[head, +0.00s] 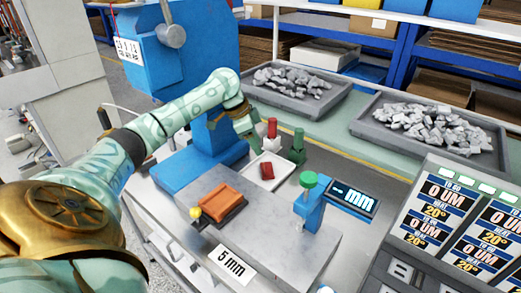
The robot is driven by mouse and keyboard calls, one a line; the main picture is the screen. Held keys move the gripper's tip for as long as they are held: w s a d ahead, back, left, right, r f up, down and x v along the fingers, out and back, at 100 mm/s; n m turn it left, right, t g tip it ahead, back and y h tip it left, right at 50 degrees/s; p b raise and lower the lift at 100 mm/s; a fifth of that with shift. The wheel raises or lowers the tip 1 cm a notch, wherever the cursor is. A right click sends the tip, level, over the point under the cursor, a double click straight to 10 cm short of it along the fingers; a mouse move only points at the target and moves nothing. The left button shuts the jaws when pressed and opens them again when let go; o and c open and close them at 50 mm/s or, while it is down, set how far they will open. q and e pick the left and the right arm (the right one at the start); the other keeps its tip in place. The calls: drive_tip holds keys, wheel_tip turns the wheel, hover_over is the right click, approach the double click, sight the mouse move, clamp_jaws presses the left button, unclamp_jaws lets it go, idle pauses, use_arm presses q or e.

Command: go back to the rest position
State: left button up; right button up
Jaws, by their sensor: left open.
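My left arm reaches in from the left, and its gripper (250,132) points down beside the blue press stand (205,150). The gripper is open, small and partly lost against the stand. An orange block (220,201) sits in a dark holder on the grey plate (265,232), apart from the gripper. My right gripper is not in view.
A blue gauge stand with a green knob (308,180) and an "mm" display (354,199) stands at the right of the plate. A readout panel (450,225) fills the lower right. Two grey bins of metal pieces (300,82) (430,122) stand behind.

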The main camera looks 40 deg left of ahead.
use_arm(q)
drive_tip(key=shift+v, duration=0.75)
